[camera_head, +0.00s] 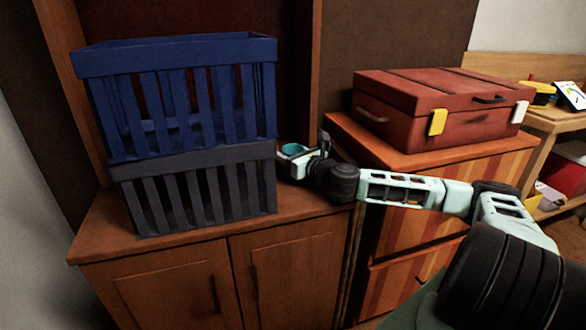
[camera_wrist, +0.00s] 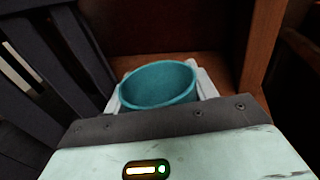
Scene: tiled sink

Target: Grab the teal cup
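The teal cup (camera_wrist: 158,84) stands upright on the wooden cabinet top, its open rim facing up toward the wrist camera. In the head view only a bit of its teal rim (camera_head: 293,149) shows, just right of the crates. My gripper (camera_wrist: 160,82) has one light finger on the left side of the cup and one on the right, with the cup between them. The gripper also shows in the head view (camera_head: 300,156). Whether the fingers press on the cup is not clear. The lower part of the cup is hidden by my gripper body.
A blue slatted crate (camera_head: 175,60) is stacked on a dark grey crate (camera_head: 200,195), close on the left of my gripper. A red case (camera_head: 440,100) lies on the striped cabinet to the right. A wooden post (camera_wrist: 262,45) stands right of the cup.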

